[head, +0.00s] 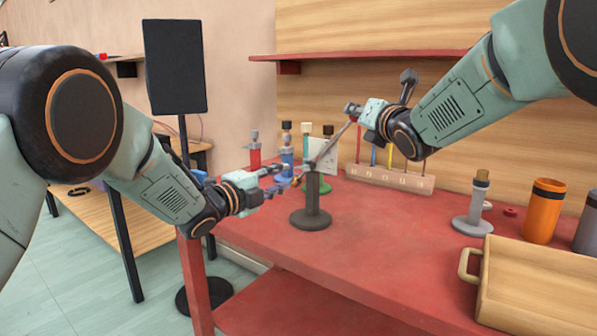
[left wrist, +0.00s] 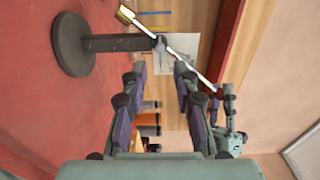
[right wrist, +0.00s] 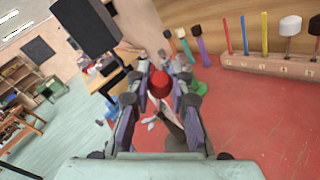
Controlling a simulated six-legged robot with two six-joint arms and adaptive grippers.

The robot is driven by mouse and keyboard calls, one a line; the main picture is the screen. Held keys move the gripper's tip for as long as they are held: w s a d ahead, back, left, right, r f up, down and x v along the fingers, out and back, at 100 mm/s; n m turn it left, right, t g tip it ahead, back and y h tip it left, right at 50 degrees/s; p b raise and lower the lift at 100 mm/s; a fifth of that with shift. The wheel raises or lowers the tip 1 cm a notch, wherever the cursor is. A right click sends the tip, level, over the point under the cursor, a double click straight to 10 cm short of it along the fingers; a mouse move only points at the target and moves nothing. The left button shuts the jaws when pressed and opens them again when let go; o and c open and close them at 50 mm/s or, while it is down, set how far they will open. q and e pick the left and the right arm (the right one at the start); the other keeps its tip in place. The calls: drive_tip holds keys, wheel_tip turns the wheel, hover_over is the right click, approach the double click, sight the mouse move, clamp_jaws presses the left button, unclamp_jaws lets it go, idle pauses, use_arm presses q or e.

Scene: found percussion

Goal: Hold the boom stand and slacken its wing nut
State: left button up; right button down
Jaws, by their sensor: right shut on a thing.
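The dark boom stand (head: 312,195) stands upright on the red bench on a round base. Its slanted boom (head: 332,144) crosses the post top, and in the left wrist view its yellow lower end (left wrist: 125,14) shows. A small grey piece at the joint, perhaps the wing nut (left wrist: 160,43), is too small to make out. My right gripper (head: 353,110) is shut on the boom's upper end, whose red tip (right wrist: 159,83) shows between its fingers. My left gripper (head: 282,180) is open and empty, left of the post, with the joint beyond its fingertips in the left wrist view.
A wooden tray (head: 540,285), an orange cylinder (head: 543,212) and a grey stand (head: 475,208) are at the right. A mallet rack (head: 390,178) and several coloured stands are behind. A black speaker (head: 175,66) rises at the left. The bench front is clear.

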sight(300, 170)
use_arm(q)
drive_tip(key=shift+x, duration=3.6)
drive_tip(key=shift+d, duration=0.1)
drive_tip(key=shift+c, duration=0.3)
clamp_jaws()
